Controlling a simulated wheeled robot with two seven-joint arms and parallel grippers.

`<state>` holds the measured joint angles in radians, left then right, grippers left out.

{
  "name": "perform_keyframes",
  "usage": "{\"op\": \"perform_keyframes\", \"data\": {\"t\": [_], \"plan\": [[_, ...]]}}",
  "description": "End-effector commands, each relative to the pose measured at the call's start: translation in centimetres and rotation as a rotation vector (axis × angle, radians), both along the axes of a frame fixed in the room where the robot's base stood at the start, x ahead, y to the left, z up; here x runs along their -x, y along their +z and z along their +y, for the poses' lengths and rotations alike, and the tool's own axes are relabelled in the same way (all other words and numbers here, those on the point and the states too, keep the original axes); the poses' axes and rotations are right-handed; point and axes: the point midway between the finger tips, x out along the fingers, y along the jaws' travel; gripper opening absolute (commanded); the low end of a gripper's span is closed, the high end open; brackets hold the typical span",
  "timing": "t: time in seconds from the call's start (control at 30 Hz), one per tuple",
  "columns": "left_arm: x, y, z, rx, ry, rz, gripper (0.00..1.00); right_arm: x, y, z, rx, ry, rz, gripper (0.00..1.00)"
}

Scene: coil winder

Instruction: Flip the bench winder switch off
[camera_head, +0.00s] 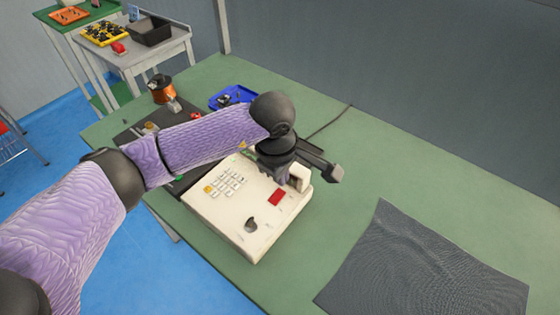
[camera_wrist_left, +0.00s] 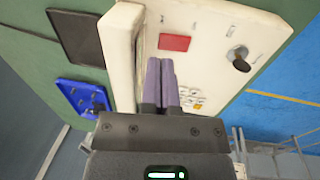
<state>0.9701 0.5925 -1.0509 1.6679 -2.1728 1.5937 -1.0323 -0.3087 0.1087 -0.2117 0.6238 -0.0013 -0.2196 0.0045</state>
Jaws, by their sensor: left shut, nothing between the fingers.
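The bench winder (camera_head: 232,215) is a cream box on the green bench, with a keypad, a red rectangle (camera_head: 277,198) and a dark knob (camera_head: 251,225) on its top face. In the left wrist view, the red rectangle (camera_wrist_left: 174,42) lies just beyond the fingertips and the dark knob (camera_wrist_left: 239,58) is to the right. I cannot tell which part is the switch or its position. My left gripper (camera_head: 284,182) is over the winder's far part, shut and empty; its purple fingers (camera_wrist_left: 160,64) are together. Contact with the face cannot be told. My right gripper is not in view.
A raised cream part (camera_head: 300,178) stands at the winder's far edge. A dark mesh mat (camera_head: 430,265) lies at right. A blue tray (camera_head: 222,101) and a copper spool (camera_head: 161,90) are behind my left arm. A grey wall backs the bench. Bare bench lies between winder and mat.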

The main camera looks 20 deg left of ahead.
Motion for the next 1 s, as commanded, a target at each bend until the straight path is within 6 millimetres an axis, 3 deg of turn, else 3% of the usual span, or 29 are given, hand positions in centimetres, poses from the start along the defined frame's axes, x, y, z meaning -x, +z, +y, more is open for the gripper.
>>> {"op": "perform_keyframes", "data": {"t": [0.1,0.23,0.63,0.77,1.0], "plan": [[-0.2,-2.3,-0.1,0.001,0.0,0.003,0.0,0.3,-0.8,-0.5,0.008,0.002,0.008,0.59],[-0.4,-3.6,-0.2,0.0,-0.001,0.001,0.0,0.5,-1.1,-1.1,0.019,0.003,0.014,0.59],[-0.5,-4.0,-0.2,0.001,0.0,0.001,0.0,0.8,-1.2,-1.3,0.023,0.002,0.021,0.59],[-0.6,-5.1,-0.2,-0.028,0.0,0.076,0.0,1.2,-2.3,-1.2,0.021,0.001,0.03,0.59],[-0.3,-4.8,-0.2,-0.025,-0.001,0.075,0.0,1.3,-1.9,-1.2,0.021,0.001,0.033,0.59]]}}
